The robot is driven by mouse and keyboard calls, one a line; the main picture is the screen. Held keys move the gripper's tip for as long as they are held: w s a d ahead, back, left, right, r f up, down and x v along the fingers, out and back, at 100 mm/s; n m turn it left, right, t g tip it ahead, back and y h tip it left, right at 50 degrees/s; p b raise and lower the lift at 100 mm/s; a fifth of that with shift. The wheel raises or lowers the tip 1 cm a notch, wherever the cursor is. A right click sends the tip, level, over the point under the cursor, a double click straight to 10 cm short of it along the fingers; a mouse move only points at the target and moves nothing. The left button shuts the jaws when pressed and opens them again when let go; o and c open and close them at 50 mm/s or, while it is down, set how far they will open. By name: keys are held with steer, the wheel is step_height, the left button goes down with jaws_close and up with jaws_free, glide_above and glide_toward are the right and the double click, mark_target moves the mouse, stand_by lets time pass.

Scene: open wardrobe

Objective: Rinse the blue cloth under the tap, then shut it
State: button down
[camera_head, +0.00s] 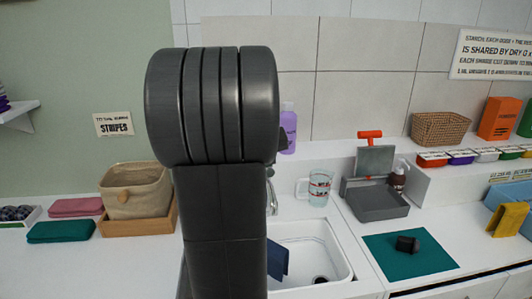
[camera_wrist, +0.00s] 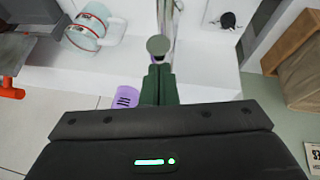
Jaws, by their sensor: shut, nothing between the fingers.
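The blue cloth (camera_head: 278,258) hangs down inside the left part of the white sink (camera_head: 340,262) in the head view, partly hidden by my arm. The metal tap (camera_head: 272,205) stands behind the sink, mostly hidden by my arm; in the wrist view its upright part (camera_wrist: 168,18) shows with a round grey disc (camera_wrist: 158,46) at its near end. My gripper (camera_wrist: 157,74) is shut and empty, its fingertips close to that disc. I cannot tell whether they touch, or whether water runs. The fingers do not show clearly in the head view.
A glass mug (camera_head: 319,187) and a purple bottle (camera_head: 288,128) stand near the tap. A grey tray (camera_head: 376,203) and a teal mat (camera_head: 410,257) with a dark object (camera_head: 407,244) lie right. A beige basket (camera_head: 133,190) stands left.

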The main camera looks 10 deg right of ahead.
steer(key=shift+s+f, duration=0.1)
steer(key=shift+f, duration=0.05)
steer(key=v, duration=1.4)
steer(key=x, duration=1.3)
steer(key=shift+w+f, duration=0.2)
steer(key=shift+f, duration=0.05)
steer(key=shift+w+r+p, duration=0.2)
steer(key=shift+w+p, duration=0.15)
steer(key=shift+w, duration=0.05)
